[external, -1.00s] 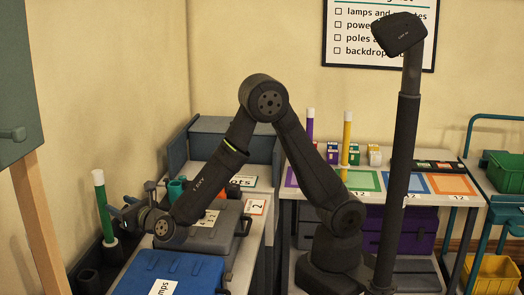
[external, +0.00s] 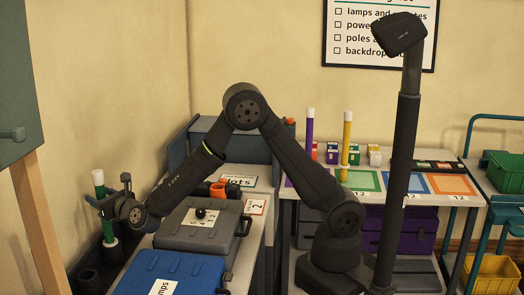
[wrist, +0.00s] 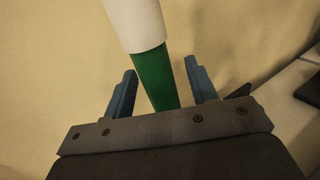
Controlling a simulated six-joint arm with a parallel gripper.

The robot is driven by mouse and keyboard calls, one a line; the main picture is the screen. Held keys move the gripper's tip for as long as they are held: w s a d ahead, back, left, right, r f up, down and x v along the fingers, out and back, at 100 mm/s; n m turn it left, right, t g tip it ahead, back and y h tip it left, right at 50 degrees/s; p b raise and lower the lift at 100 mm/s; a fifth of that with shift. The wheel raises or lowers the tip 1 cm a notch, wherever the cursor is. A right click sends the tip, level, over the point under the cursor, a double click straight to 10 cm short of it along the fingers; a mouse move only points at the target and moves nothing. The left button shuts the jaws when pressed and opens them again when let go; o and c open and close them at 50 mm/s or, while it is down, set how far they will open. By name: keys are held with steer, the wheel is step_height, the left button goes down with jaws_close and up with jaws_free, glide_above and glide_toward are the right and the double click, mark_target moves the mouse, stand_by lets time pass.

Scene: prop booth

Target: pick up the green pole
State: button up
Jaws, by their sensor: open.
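The green pole (external: 107,229) stands upright, leaning slightly, at the left, with a white top and a white band near its foot. It rises from a dark holder. My gripper (external: 104,200) is at the pole's upper part, open, with a jaw on each side of it. In the wrist view, the green pole (wrist: 155,82) passes between the two blue fingers (wrist: 160,68), with a gap on both sides. Its white top extends past the fingertips. The lower pole is hidden there by the gripper body.
A grey case (external: 190,237) and a blue case (external: 170,274) lie beside my arm. An easel (external: 38,225) stands at the left. A purple pole (external: 309,135) and a yellow pole (external: 346,140) stand on the right table. An empty holder (external: 88,281) is near the green pole.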

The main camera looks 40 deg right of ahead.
jaws_close()
steer(key=shift+r, duration=0.15)
